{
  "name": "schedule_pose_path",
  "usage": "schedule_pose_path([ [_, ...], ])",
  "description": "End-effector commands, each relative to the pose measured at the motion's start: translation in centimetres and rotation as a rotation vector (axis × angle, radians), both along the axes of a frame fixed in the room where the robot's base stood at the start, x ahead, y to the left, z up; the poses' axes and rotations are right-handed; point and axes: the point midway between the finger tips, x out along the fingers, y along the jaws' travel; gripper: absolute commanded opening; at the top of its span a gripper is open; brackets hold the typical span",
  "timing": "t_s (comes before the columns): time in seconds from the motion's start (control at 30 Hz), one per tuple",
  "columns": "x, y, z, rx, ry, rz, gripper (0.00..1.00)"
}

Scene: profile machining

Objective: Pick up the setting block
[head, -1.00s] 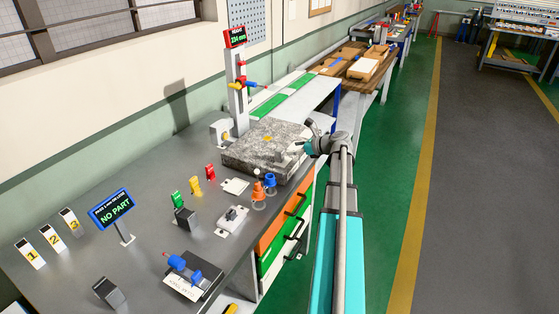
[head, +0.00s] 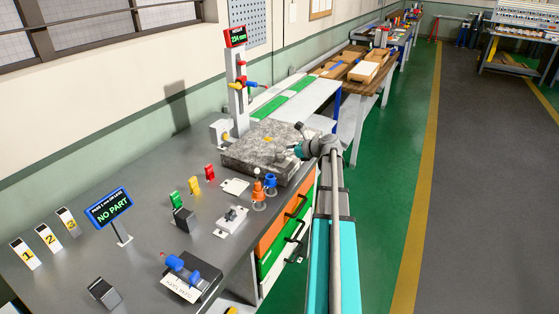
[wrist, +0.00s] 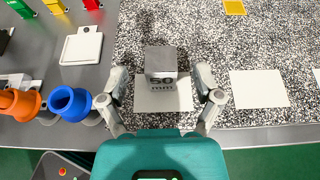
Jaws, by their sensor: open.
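The setting block (wrist: 161,60) is a small grey block marked "50 mm" in the wrist view. It stands on the speckled granite plate, at the back edge of a white card (wrist: 162,98). My gripper (wrist: 160,76) is open, with one finger on each side of the block and gaps between. In the head view my gripper (head: 301,149) is over the right part of the granite plate (head: 240,160). I cannot make out the block clearly there.
A height gauge (head: 237,90) reading 234 mm stands behind the plate. Orange (head: 258,190) and blue (head: 270,183) pieces stand near the bench's right edge. Another white card (wrist: 258,88) lies right of the block. A sign (head: 111,207) reads "NO PART".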

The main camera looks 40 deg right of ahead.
Motion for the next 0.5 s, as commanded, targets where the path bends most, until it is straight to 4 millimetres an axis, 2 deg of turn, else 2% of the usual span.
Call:
schedule_pose_path([
  [0.03, 0.5, 0.2, -0.6, -0.001, 0.000, 0.000, 0.83],
  [0.2, 1.8, 0.7, -1.0, 0.000, 0.000, 0.001, 0.83],
  [0.5, 2.0, 0.8, -0.9, 0.000, 0.000, -0.001, 0.83],
])
